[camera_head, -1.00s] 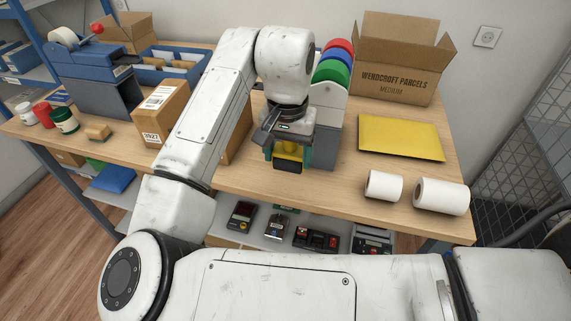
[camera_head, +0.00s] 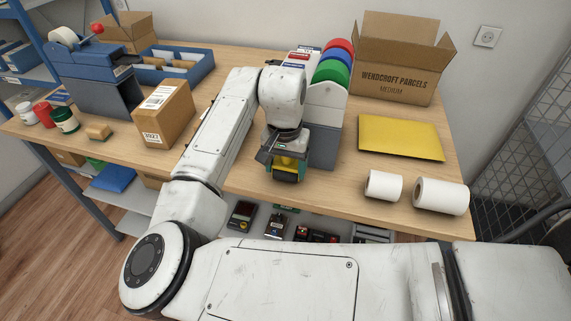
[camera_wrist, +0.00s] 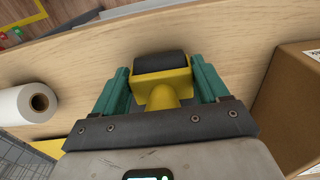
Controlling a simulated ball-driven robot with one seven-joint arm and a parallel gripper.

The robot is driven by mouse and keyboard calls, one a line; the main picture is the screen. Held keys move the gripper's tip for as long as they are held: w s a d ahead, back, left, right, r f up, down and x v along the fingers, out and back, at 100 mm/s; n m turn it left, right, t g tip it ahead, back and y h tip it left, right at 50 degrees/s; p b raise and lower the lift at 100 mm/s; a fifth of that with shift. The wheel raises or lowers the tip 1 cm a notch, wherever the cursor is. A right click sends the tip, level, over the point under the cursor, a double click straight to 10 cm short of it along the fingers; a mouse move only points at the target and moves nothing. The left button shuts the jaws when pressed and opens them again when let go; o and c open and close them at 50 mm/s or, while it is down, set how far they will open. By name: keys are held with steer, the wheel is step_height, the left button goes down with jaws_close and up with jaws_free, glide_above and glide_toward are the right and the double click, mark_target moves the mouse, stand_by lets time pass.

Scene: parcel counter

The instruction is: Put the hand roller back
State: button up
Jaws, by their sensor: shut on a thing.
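The hand roller has a yellow frame and a black roller. In the head view the hand roller (camera_head: 286,174) is in my gripper (camera_head: 287,163), near the front edge of the counter (camera_head: 340,192). In the wrist view the black roller (camera_wrist: 162,63) points away from me, over bare wood. My gripper (camera_wrist: 160,88) has its teal fingers on both sides of the yellow frame and is shut on it. I cannot tell whether the roller touches the counter. Much of the handle is hidden by the gripper.
A grey holder with coloured rolls (camera_head: 328,100) stands close behind my gripper. A labelled carton (camera_head: 165,115) is to the left. A yellow envelope (camera_head: 400,137) and two white rolls (camera_head: 384,186) lie right. Several devices (camera_head: 277,226) sit on the lower shelf.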

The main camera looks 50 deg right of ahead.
mark_target(285, 168)
steer(key=shift+f, duration=0.25)
steer(key=shift+s+f, duration=0.15)
steer(key=shift+f, duration=0.3)
steer(key=o, duration=1.1)
steer(key=r, duration=1.3)
steer(key=shift+a+r, duration=0.2)
steer(key=shift+r, duration=0.05)
